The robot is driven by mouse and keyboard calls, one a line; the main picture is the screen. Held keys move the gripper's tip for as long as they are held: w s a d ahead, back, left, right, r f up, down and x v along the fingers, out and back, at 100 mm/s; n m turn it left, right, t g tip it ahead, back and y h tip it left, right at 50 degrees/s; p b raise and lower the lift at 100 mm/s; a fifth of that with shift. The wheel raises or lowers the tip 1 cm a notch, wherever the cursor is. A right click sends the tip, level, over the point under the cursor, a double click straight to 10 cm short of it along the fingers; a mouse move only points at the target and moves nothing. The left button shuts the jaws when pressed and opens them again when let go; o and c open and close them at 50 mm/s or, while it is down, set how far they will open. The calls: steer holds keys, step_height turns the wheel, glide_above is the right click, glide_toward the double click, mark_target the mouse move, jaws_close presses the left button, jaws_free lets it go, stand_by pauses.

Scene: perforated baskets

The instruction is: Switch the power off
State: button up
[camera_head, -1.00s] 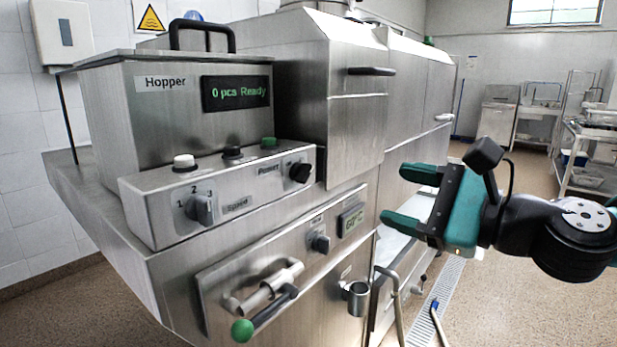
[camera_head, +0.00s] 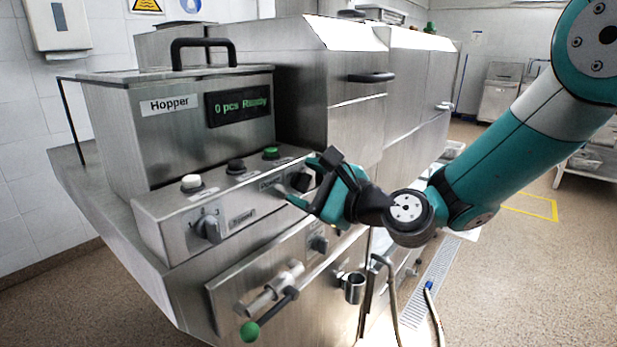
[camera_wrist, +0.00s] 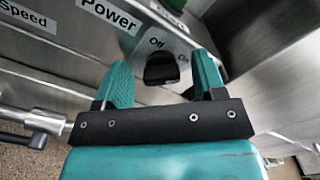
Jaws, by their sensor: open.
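The power knob is a black rotary switch (camera_wrist: 161,68) under the word "Power" in the wrist view, with "Off" and "On" marks above it. It sits at the right end of the control panel (camera_head: 165,222) in the head view, where my gripper partly hides it. My gripper (camera_head: 300,181) is open in front of the panel. In the wrist view its two green fingers (camera_wrist: 158,82) stand on either side of the knob, apart from each other. I cannot tell whether either finger touches the knob.
The panel also carries a speed knob (camera_head: 207,229) and white, black and green buttons. The hopper display (camera_head: 238,105) reads "0 pcs Ready". Hoses hang at the right.

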steer(key=shift+w, duration=0.1)
steer(key=c, duration=0.9)
steer(key=shift+f+n+b, duration=0.1)
steer(key=shift+n+b, duration=0.25)
steer(key=shift+n, duration=0.05)
steer(key=n+b, duration=0.1)
steer(key=n, duration=0.1)
steer(key=n+b, duration=0.1)
steer(key=shift+a+f+n+b, duration=0.1)
steer(key=shift+f+n+b, duration=0.1)
steer(key=shift+n+b, duration=0.15)
steer(key=n+b, duration=0.3)
steer(key=n, duration=0.1)
steer(key=shift+f+n, duration=0.15)
steer(key=shift+n, duration=0.2)
steer(key=n+b, duration=0.4)
steer(key=shift+f+b, duration=0.2)
steer(key=shift+b, duration=0.1)
steer(key=n+b, duration=0.4)
steer(key=shift+n, duration=0.3)
steer(key=shift+r, duration=0.15)
